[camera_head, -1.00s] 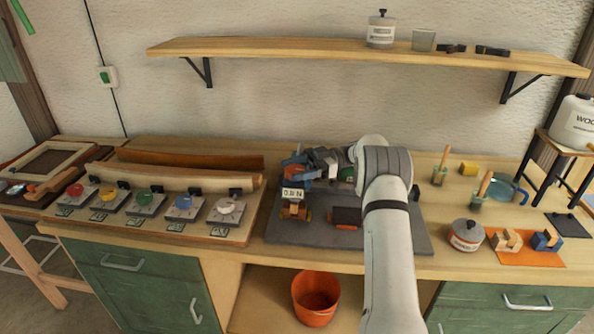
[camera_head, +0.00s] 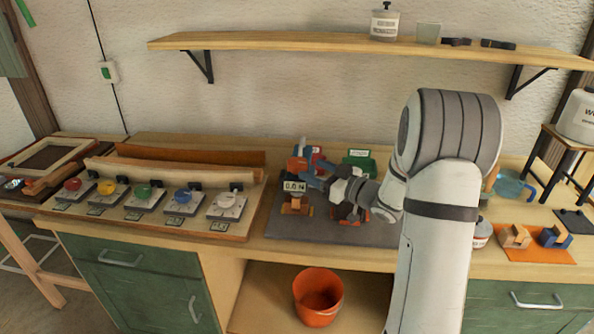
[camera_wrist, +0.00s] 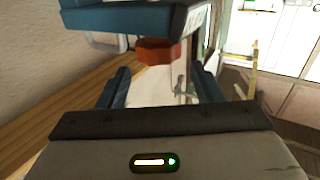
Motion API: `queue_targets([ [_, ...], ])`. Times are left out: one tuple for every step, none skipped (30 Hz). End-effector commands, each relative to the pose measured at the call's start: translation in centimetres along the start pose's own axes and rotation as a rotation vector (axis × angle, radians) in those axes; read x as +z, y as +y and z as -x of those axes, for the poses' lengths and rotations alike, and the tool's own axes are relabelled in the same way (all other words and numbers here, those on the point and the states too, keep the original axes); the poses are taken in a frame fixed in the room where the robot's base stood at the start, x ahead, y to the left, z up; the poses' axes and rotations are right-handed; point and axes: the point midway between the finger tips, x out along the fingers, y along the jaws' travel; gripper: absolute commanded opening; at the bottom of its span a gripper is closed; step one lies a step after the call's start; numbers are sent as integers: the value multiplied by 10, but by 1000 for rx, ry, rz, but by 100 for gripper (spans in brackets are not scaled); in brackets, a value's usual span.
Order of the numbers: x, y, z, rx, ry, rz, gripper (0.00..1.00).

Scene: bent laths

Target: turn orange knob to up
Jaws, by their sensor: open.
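The orange knob (camera_wrist: 155,52) shows in the wrist view as a rounded orange piece under a dark blue body (camera_wrist: 125,18). It lies ahead of my fingers, between their lines; I cannot tell whether they touch it. In the head view an orange part (camera_head: 297,164) sits above a small white display (camera_head: 294,186), whose reading is too blurred to trust. My gripper (camera_head: 315,177) is open just right of that display, pointing left; its two blue fingers also show in the wrist view (camera_wrist: 162,86). The knob's pointing direction is not readable.
A row of coloured knobs on plates (camera_head: 145,199) stands on the left of the bench. A grey mat (camera_head: 275,228) lies under the device. A green box (camera_head: 359,160) stands behind my wrist. A shelf (camera_head: 270,40) runs above.

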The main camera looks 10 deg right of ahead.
Motion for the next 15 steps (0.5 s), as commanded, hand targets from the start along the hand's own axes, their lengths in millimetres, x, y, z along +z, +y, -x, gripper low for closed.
queue_targets([
  [4, -2, 5, 24, -11, -3, 60],
  [5, -2, 7, 34, -16, -4, 60],
  [6, -2, 7, 44, -21, -5, 60],
  [6, -3, 6, 48, -23, -5, 60],
  [6, -3, 4, 49, -24, -6, 60],
  [6, -3, 0, 49, -24, -6, 60],
  [6, -3, -4, 48, -24, -6, 60],
  [6, -3, -8, 47, -24, -7, 60],
  [6, -2, -14, 47, -24, -7, 60],
  [6, -2, -20, 46, -24, -6, 60],
  [6, -2, -25, 45, -24, -6, 60],
  [6, -2, -32, 46, -23, -7, 60],
  [6, -1, -37, 45, -23, -6, 60],
  [7, -2, -42, 45, -24, -7, 60],
  [7, -1, -47, 46, -24, -7, 60],
])
